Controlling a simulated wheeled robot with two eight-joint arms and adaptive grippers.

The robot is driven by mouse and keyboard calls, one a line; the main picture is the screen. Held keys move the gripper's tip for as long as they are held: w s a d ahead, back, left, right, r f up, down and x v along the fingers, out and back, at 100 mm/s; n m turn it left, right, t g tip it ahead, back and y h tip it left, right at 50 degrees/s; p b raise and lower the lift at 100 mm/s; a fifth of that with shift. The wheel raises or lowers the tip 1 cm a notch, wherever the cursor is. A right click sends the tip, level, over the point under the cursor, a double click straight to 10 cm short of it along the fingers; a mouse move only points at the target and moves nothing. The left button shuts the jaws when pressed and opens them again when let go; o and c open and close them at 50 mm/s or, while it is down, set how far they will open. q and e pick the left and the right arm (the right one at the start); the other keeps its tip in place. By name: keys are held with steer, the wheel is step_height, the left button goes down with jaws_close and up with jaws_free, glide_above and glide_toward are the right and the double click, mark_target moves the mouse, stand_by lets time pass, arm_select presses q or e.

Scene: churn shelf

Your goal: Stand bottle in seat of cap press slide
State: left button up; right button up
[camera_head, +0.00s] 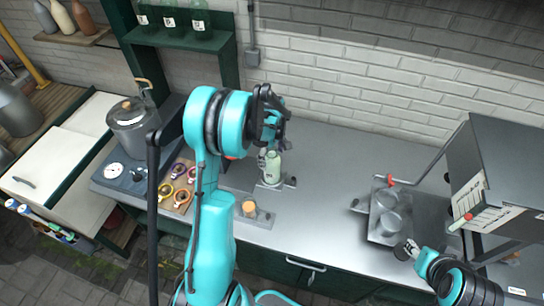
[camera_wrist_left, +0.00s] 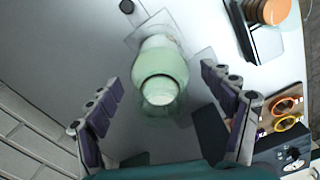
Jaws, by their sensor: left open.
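A pale green bottle (camera_head: 273,168) stands upright on the counter, on a small grey metal plate (camera_head: 288,184) with dark knobs. In the left wrist view the bottle (camera_wrist_left: 160,72) is seen from above, with its round mouth toward the camera. I cannot tell whether its base is fully inside a seat. My left gripper (camera_head: 271,135) is above the bottle; in its wrist view the open fingers (camera_wrist_left: 168,110) are on either side of it, apart from it. My right gripper (camera_head: 405,250) is at the lower right, far from the bottle; its fingers are unclear.
An orange cap-like piece (camera_head: 250,208) sits on a grey fixture in front of the bottle. Coloured rings (camera_head: 180,182) and a pot (camera_head: 130,122) are to the left. Metal cups (camera_head: 390,221) and a grey cabinet (camera_head: 505,160) are to the right.

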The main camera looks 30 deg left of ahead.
arm_select(q)
steer(key=shift+r, duration=0.35)
step_height(320, 180, up, 11)
steer(key=shift+r+p, duration=0.2)
steer(key=shift+p, duration=0.35)
steer(key=s+d+r+m+t, duration=0.3)
steer(key=s+d+m, duration=0.4)
steer(key=s+m, duration=0.1)
steer(key=s+d+r+m+t, duration=0.4)
steer(key=s+d+m, duration=0.4)
steer(key=s, duration=0.3)
steer(key=shift+d+r, duration=0.2)
steer(key=shift+r, duration=0.1)
steer(key=shift+w, duration=0.1)
